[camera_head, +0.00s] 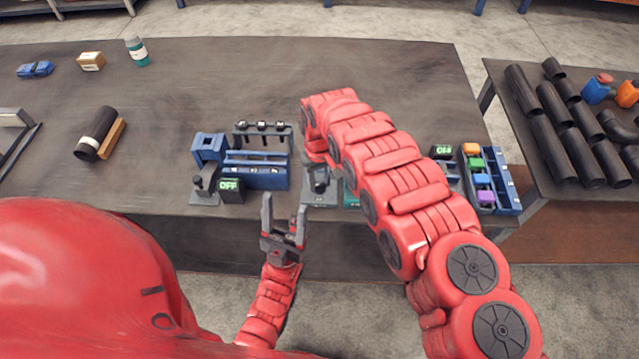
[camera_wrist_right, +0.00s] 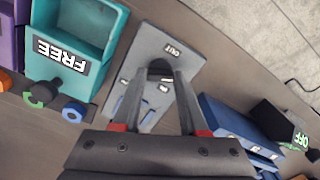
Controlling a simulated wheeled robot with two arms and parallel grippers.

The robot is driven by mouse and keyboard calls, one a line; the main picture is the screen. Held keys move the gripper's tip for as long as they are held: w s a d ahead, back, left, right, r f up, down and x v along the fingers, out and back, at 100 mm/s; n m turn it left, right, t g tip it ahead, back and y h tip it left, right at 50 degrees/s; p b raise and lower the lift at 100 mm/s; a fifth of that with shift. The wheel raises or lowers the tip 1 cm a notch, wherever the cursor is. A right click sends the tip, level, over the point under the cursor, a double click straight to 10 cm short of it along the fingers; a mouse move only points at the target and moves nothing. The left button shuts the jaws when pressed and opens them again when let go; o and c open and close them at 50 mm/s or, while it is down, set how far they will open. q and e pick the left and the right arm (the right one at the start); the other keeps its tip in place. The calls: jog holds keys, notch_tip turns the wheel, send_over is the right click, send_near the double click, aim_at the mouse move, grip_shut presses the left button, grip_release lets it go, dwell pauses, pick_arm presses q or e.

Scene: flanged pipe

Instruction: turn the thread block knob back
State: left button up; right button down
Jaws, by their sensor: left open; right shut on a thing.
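The thread block (camera_wrist_right: 133,65) is a grey plate with a label that seems to read OUT and small blue and white marks, in the right wrist view. Its dark knob (camera_wrist_right: 160,68) sits between the fingertips of my right gripper (camera_wrist_right: 162,76), which is shut on it. In the head view my right gripper (camera_head: 318,178) is at the grey plate (camera_head: 322,201), and my arm hides part of this area. My left gripper (camera_head: 284,209) is open and empty, in front of the table edge, left of the plate.
A blue rack (camera_head: 268,178) and a display reading OFF (camera_head: 231,185) stand left of the plate. A teal bin marked FREE (camera_wrist_right: 62,48) stands beside it. Coloured blocks (camera_head: 481,180) sit in a blue tray on the right. Black pipes (camera_head: 555,115) lie on the side table.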

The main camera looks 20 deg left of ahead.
aim_at(319, 184)
jog(key=n+b, duration=0.3)
jog(key=n, duration=0.1)
jog(key=shift+w+f+n+b, duration=0.1)
jog(key=shift+n+b, duration=0.2)
jog(key=shift+n, duration=0.1)
jog(key=shift+n+b, duration=0.6)
jog(key=shift+n, duration=0.3)
jog(key=shift+c, duration=2.2)
grip_release()
notch_tip(319, 184, up, 18)
jog(key=b, duration=0.3)
jog(key=shift+f+b, duration=0.15)
jog(key=shift+b, duration=0.2)
